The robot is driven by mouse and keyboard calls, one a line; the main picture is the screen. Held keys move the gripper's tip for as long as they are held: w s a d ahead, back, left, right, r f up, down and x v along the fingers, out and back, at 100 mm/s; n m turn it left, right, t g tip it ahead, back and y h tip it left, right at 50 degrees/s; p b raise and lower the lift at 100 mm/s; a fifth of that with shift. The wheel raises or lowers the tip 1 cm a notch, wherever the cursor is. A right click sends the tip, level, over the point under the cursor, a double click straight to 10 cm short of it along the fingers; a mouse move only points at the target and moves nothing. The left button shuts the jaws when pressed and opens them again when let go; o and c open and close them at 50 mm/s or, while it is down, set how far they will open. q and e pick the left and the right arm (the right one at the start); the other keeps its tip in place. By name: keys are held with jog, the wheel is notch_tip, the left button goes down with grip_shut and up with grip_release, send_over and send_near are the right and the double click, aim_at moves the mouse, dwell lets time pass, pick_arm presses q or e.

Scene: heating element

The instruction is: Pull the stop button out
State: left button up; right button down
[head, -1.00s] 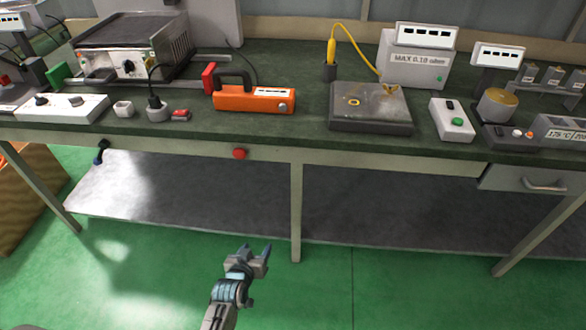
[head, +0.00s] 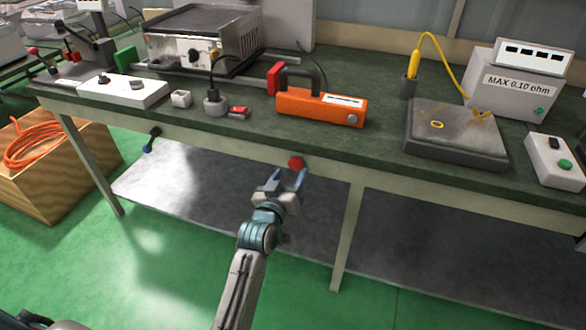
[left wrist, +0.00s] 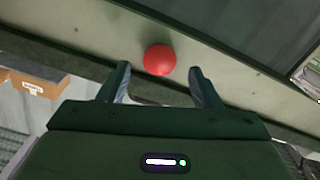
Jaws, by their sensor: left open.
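The stop button is a round red knob (head: 296,163) on the front rail of the workbench, below the orange tool. It also shows in the left wrist view (left wrist: 159,60), a little beyond and between my two fingertips. My left gripper (head: 283,178) is open in front of and slightly below the button in the head view. The fingers lie on either side of the button's line in the left wrist view (left wrist: 158,78), and I see no clear contact. How far the button stands out from the rail is hard to tell. My right gripper is not in view.
The bench top (head: 375,150) holds an orange tool (head: 320,106), a grey plate (head: 455,133), a white switch box (head: 108,90) and a grill-like heater (head: 203,40). A wooden crate (head: 50,195) stands at far left.

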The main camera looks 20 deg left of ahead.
aim_at(295, 166)
pick_arm(q)
jog(key=shift+w, duration=1.8)
